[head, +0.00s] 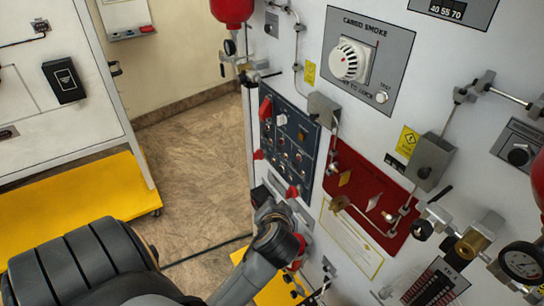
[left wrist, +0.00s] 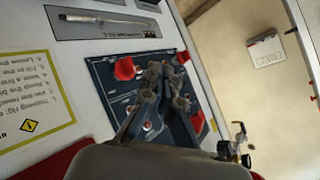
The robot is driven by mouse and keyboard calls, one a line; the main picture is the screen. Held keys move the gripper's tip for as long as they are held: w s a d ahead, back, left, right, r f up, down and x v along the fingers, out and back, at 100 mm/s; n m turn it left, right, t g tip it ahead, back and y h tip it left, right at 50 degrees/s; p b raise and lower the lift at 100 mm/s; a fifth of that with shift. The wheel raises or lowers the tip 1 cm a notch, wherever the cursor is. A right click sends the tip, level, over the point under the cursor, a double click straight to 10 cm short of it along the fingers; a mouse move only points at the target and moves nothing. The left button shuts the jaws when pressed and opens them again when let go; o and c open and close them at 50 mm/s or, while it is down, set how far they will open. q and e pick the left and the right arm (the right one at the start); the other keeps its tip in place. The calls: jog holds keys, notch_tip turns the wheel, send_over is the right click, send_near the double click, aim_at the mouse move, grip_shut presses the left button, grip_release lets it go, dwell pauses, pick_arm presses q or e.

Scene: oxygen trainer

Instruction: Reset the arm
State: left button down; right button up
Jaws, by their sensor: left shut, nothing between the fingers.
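My left arm comes up from the bottom of the head view to the trainer's white front. My left gripper (head: 264,198) is at the lower edge of the dark blue switch panel (head: 296,118), partly hidden by my wrist. In the left wrist view the gripper (left wrist: 162,74) is shut and empty, with its fingers in front of the blue panel (left wrist: 102,76). A red switch cover (left wrist: 125,68) is just left of the fingertips; I cannot tell whether they touch the panel. My right gripper is not in view.
Right of the blue panel is a red panel (head: 345,179) with fittings. Pipes, valves and a gauge (head: 522,262) stick out at right. A white cabinet with a yellow base (head: 95,205) stands left; open floor (head: 200,150) lies between.

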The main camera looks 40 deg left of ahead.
pick_arm(q)
jog(key=s+d+f+g+h, duration=0.1)
jog(key=s+d+f+h, duration=0.1)
jog(key=s+d+f, duration=0.1)
jog(key=shift+s+d+f+m, duration=0.25)
jog(key=shift+s+f+m, duration=0.05)
jog(key=shift+f, duration=0.3)
